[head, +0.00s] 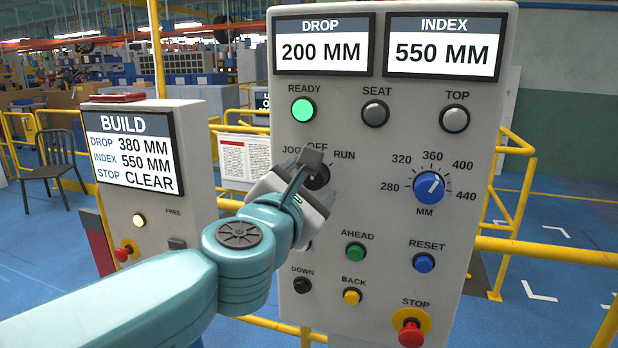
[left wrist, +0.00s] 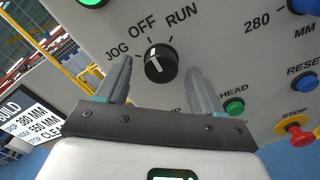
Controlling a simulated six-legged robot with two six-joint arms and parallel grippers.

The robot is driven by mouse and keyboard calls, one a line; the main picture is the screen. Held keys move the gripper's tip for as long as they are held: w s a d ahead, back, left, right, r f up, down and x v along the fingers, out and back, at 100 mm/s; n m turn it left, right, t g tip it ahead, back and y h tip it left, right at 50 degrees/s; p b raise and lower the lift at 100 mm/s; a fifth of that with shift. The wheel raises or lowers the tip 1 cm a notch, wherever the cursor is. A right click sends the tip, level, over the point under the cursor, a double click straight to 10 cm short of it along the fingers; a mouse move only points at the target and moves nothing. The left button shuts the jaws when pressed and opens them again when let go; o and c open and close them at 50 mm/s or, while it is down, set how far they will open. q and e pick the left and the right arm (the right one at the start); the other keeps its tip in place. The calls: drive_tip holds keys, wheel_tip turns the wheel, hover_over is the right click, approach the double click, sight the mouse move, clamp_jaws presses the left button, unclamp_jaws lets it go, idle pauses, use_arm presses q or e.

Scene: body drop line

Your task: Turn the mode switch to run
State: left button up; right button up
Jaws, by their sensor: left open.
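The mode switch (head: 318,176) is a black round knob on the grey control panel, with JOG, OFF and RUN around its top. In the left wrist view the mode switch (left wrist: 160,63) carries a white line that points toward OFF. My left gripper (head: 308,182) is in front of it and partly hides it in the head view. In the left wrist view the left gripper (left wrist: 160,78) is open, with one finger on each side of the knob and gaps showing. I cannot tell how deep the fingertips are. My right gripper is not in view.
Below the switch are the AHEAD (head: 355,252), BACK (head: 352,296) and DOWN (head: 302,285) buttons. The blue MM dial (head: 429,187), RESET (head: 424,262) and red STOP button (head: 411,333) are to the right. A BUILD display (head: 131,153) stands on a box at left. Yellow rails (head: 545,250) run behind.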

use_arm(q)
drive_tip(key=shift+x, duration=0.75)
drive_tip(key=shift+s, duration=0.1)
drive_tip(key=shift+s+a, duration=0.1)
drive_tip(key=shift+c, duration=0.3)
drive_tip(key=c, duration=1)
drive_tip(key=m+p, duration=0.2)
drive_tip(key=m, duration=0.2)
drive_tip(key=shift+r+m, duration=0.1)
drive_tip(key=shift+m, duration=0.2)
drive_tip(key=m+p, duration=0.2)
drive_tip(key=m, duration=0.3)
drive_tip(key=shift+m, duration=0.3)
